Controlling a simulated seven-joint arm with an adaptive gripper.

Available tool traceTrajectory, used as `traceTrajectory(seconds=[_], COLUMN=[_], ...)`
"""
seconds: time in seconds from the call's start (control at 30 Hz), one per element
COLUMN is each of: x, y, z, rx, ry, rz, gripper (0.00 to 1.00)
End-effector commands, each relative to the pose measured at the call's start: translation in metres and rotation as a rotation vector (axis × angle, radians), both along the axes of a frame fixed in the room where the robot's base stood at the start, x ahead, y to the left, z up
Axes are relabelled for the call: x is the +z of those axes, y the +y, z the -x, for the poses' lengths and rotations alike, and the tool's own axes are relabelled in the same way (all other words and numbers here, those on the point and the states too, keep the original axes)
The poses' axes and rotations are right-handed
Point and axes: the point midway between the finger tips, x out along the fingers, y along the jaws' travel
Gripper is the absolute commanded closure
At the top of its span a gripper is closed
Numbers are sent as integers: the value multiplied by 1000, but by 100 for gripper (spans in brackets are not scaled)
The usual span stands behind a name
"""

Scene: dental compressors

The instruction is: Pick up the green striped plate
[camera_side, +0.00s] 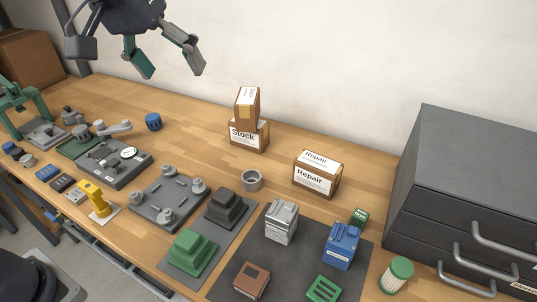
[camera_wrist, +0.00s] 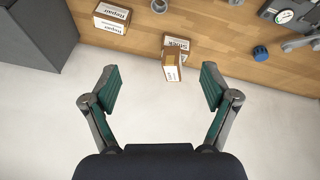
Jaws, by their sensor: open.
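The green striped plate (camera_side: 323,289) is a small green piece with dark slots. It lies on the dark grey mat (camera_side: 285,262) at the bottom of the side view, close to the picture's lower edge. It is not seen in the wrist view. My gripper (camera_side: 170,70) is high at the upper left of the side view, far from the plate. Its two green-padded fingers are spread wide with nothing between them. They also show spread apart in the wrist view (camera_wrist: 162,88).
A blue block (camera_side: 341,246), a silver block (camera_side: 281,222) and a brown block (camera_side: 252,280) stand around the plate. A green-and-white cylinder (camera_side: 397,275) and a dark drawer cabinet (camera_side: 470,190) are to its right. Stock boxes (camera_side: 249,134) and a Repair box (camera_side: 316,175) stand behind.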

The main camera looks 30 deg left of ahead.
Motion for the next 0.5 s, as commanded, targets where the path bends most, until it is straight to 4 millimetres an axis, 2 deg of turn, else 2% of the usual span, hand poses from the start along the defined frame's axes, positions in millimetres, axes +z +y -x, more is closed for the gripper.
traceTrajectory(seconds=[0.03, 0.1, 0.17, 0.23, 0.3, 0.4, 0.5], x=[-9, -24, -43, -72, -103, -148, -187], y=[-36, -85, -129, -180, -225, -275, -302], z=[-17, -32, -40, -40, -31, -9, 17], rx=[-38, -80, -122, -178, -242, -335, -401], ry=[39, 89, 132, 183, 230, 288, 340], rz=[-1, -1, -7, -22, -45, -84, -126], gripper=[15, 15, 15, 15, 15, 15, 15])
